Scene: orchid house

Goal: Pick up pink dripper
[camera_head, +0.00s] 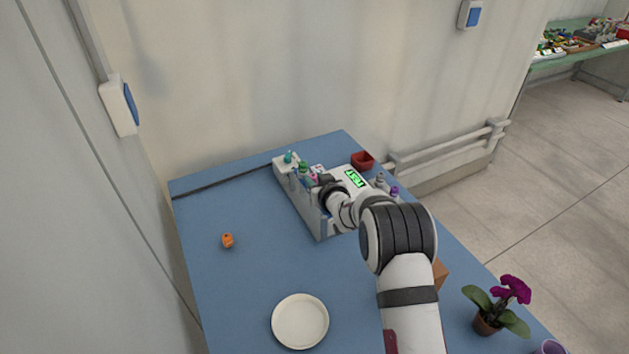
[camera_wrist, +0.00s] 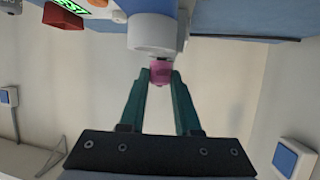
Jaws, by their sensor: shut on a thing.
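The pink dripper (camera_wrist: 161,72) shows in the wrist view as a small pink piece between my gripper's teal fingers. My gripper (camera_wrist: 160,82) is shut on it, with a finger on either side. The pink piece sits right against a white rounded part (camera_wrist: 153,33); I cannot tell whether the two are joined. In the head view my gripper is at the white rack (camera_head: 311,213), near several small coloured tops, and my wrist hides much of that spot.
The white device has a green lit display (camera_head: 356,179). A red pot (camera_head: 363,160) stands behind it. An orange object (camera_head: 227,240) and a white plate (camera_head: 300,321) lie on the blue table (camera_head: 250,290). A potted orchid (camera_head: 488,323) stands at the front right.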

